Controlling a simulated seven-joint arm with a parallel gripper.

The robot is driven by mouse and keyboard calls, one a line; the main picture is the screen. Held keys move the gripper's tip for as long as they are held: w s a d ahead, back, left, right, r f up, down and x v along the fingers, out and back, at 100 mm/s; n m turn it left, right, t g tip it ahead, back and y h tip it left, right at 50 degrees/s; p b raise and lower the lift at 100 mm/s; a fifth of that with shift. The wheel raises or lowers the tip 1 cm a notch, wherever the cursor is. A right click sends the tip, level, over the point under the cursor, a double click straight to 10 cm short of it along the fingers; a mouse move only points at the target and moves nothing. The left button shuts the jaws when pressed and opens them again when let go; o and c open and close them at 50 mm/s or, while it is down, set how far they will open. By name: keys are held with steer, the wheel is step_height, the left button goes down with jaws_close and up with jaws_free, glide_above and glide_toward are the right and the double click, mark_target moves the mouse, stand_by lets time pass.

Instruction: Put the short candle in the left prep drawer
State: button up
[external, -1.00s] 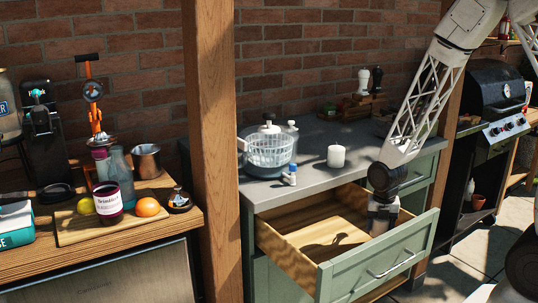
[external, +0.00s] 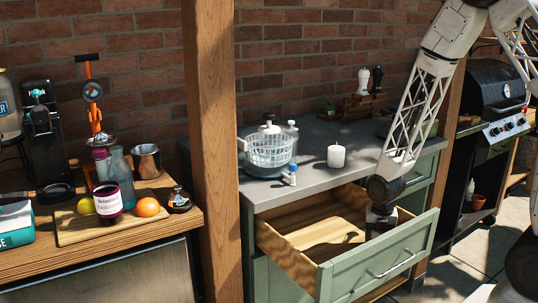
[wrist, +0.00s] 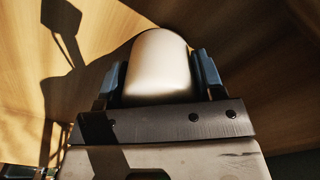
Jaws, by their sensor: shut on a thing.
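The open drawer (external: 300,243) has a green front and a pale wooden inside. My gripper (external: 381,226) reaches down into its right part, close behind the front panel. In the wrist view, my gripper (wrist: 157,82) is shut on a pale, smooth, rounded thing, which looks like the short candle (wrist: 158,62). The blue fingers press on both its sides, and wood surrounds it. Whether it touches the drawer floor I cannot tell. It cannot be made out in the external view. Another white candle (external: 336,157) stands upright on the grey counter (external: 310,181).
A colander (external: 269,150) in a dark pot and a small white-and-blue bottle (external: 290,175) stand on the counter left of the white candle. A wooden post (external: 213,150) rises at the left. The left part of the drawer is clear.

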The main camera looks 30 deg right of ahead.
steer(key=shift+f, duration=0.1)
steer(key=o, duration=1.1)
steer(key=shift+r, duration=6.1)
